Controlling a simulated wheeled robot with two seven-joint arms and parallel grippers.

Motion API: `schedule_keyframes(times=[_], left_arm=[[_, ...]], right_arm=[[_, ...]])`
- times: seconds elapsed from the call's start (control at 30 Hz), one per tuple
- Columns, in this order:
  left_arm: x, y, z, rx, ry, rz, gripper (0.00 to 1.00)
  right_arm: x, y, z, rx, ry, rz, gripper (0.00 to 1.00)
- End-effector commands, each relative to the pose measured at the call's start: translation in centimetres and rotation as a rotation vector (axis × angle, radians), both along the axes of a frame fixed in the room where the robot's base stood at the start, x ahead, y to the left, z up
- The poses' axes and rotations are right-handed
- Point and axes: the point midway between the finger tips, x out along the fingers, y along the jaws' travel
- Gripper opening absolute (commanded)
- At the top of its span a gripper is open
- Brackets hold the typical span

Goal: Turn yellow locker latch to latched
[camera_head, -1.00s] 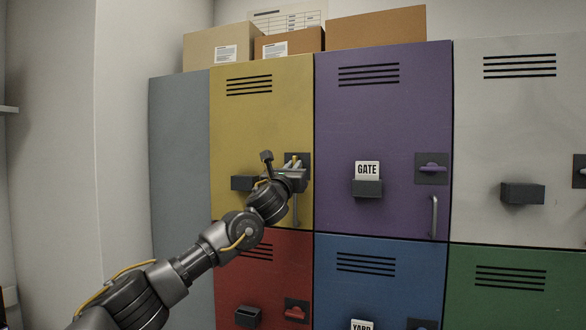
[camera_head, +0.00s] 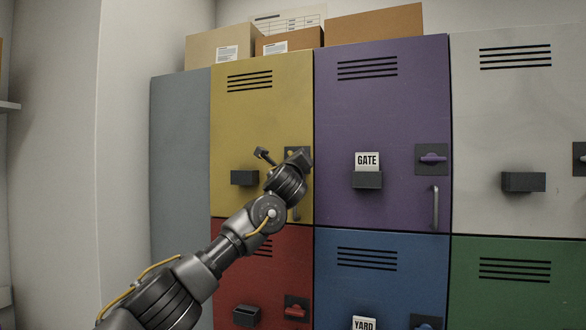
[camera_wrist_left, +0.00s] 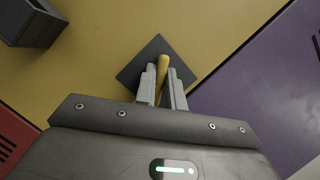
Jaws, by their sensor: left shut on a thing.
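The yellow locker (camera_head: 260,120) is closed, at the upper left of the locker bank. Its latch has a dark square plate (camera_head: 291,152) near the door's right edge. In the left wrist view the yellow latch handle (camera_wrist_left: 162,66) stands out from the dark plate (camera_wrist_left: 140,70). My left gripper (camera_wrist_left: 161,84) is shut on the handle, one finger on each side. In the head view my left gripper (camera_head: 297,158) covers most of the latch, so the handle's angle to the door is hard to tell there. My right gripper is not in view.
A dark card holder (camera_head: 244,178) is on the yellow door, left of my wrist. The purple locker (camera_head: 380,110) adjoins on the right, with a GATE card (camera_head: 367,161). Red (camera_head: 270,272) and blue (camera_head: 380,285) lockers are below. Boxes (camera_head: 375,25) stand on top.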

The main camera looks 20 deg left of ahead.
Motion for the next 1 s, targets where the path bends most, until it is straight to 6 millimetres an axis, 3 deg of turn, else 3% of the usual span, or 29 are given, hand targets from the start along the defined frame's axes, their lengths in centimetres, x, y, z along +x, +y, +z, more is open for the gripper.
schedule_keyframes(times=[0.33,1.0], left_arm=[[0.0,-0.1,0.0,-0.331,0.022,0.0,0.0],[0.0,0.0,0.1,-0.864,0.057,0.0,0.0]], right_arm=[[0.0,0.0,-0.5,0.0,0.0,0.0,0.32],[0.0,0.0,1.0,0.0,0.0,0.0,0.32]])
